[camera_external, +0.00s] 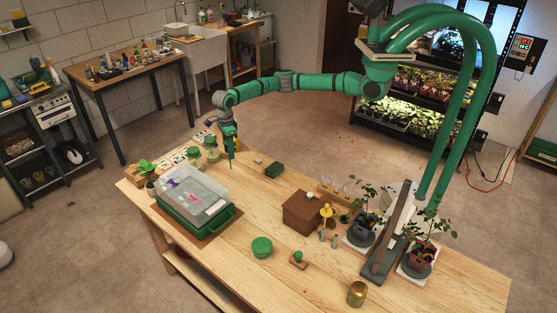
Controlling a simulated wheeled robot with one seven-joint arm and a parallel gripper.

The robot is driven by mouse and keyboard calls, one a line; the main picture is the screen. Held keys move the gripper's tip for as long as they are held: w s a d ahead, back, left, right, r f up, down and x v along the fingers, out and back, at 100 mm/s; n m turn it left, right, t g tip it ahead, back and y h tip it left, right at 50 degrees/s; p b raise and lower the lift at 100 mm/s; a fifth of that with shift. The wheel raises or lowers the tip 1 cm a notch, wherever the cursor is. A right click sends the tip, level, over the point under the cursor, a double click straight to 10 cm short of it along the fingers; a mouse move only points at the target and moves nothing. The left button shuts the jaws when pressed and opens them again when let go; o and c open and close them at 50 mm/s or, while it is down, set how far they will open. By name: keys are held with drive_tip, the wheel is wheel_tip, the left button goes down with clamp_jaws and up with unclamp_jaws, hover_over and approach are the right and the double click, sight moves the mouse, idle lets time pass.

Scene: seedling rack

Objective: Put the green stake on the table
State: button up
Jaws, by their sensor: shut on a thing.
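My gripper (230,145) hangs down over the far left part of the wooden table (322,262). It is shut on the thin green stake (231,160), which points downward below the fingers. The stake is small in this view; its upper part is hidden by the gripper, and I cannot tell whether its lower tip touches the table.
A green tray with a clear lid (193,190) stands just in front of the gripper. Green-lidded jars (211,149) are close on the left. A small green box (274,171) and a brown box (302,211) are to the right. Potted plants (362,231) stand farther right.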

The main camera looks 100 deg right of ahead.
sight(225, 142)
drive_tip(key=shift+w+f, duration=0.25)
drive_tip(key=shift+f, duration=0.5)
drive_tip(key=shift+w+f, duration=0.2)
drive_tip(key=shift+f, duration=0.6)
drive_tip(key=shift+w+f, duration=0.25)
drive_tip(key=shift+f, duration=0.5)
drive_tip(key=shift+f, duration=0.15)
drive_tip(key=o, duration=1)
wheel_tip(225, 142, up, 12)
drive_tip(key=shift+r, duration=0.2)
